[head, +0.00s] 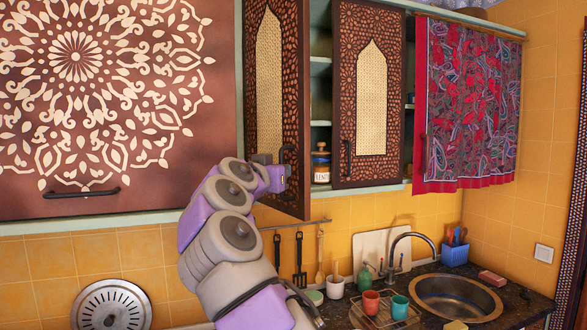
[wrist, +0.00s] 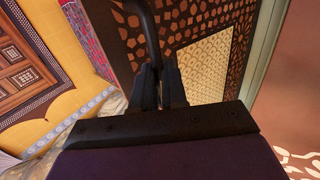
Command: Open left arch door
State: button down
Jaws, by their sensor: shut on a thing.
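The left arch door (head: 292,82) is a dark carved wooden panel with a cream arch inset. It stands ajar, swung outward, with its right edge free and shelves showing behind it. Its dark handle (head: 287,150) is near the lower right edge. My gripper (head: 284,170) is at this handle. In the wrist view my gripper (wrist: 159,82) has its fingers closed around the lower part of the dark handle (wrist: 150,35), with the carved panel (wrist: 205,65) close behind. The exact contact is partly hidden by the fingers.
A similar arch door (head: 345,95) is to the right, beside a shelf jar (head: 321,165). A red patterned cloth (head: 465,105) hangs further right. A large patterned door (head: 150,140) is on the left. Below are hanging utensils (head: 300,262), cups (head: 371,303) and a sink (head: 455,297).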

jog(key=shift+s+a+r, duration=0.1)
jog(key=shift+s+a, duration=0.1)
jog(key=shift+a, duration=0.3)
jog(key=shift+s+a, duration=0.15)
jog(key=shift+a, duration=0.3)
jog(key=c, duration=1.6)
grip_release()
jog(key=shift+w, duration=0.1)
jog(key=shift+o, duration=1)
jog(key=shift+w+a+f, duration=0.15)
jog(key=shift+w+f, duration=0.1)
jog(key=shift+w, duration=0.05)
jog(key=shift+o, duration=1.2)
jog(key=shift+a, duration=0.2)
jog(key=b+v, duration=0.2)
jog(key=v, duration=1.4)
jog(key=shift+s+d, duration=0.2)
jog(key=shift+s, duration=0.2)
